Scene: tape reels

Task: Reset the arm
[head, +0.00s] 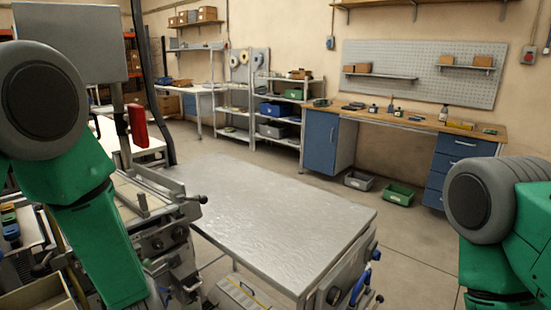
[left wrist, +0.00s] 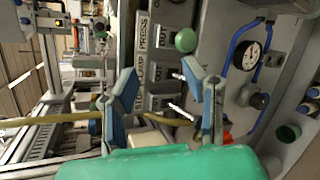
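My left arm (head: 85,215) hangs down along the left side of the head view, and its gripper is not visible there. In the left wrist view my left gripper (left wrist: 158,80) is open, with its two blue-grey fingers spread apart and nothing visibly held between them. Behind the fingers is a machine panel (left wrist: 170,45) with labels, a green knob (left wrist: 186,40) and a gauge (left wrist: 247,55). My right arm (head: 510,215) shows at the right edge of the head view. The right gripper is out of view.
A bare metal-topped table (head: 270,200) stands in front, beside a machine (head: 165,215) on the left. A workbench (head: 400,118), shelving (head: 275,110) and tape reels on a panel (head: 244,57) are at the back. Grey (head: 358,181) and green (head: 397,194) bins sit on the floor.

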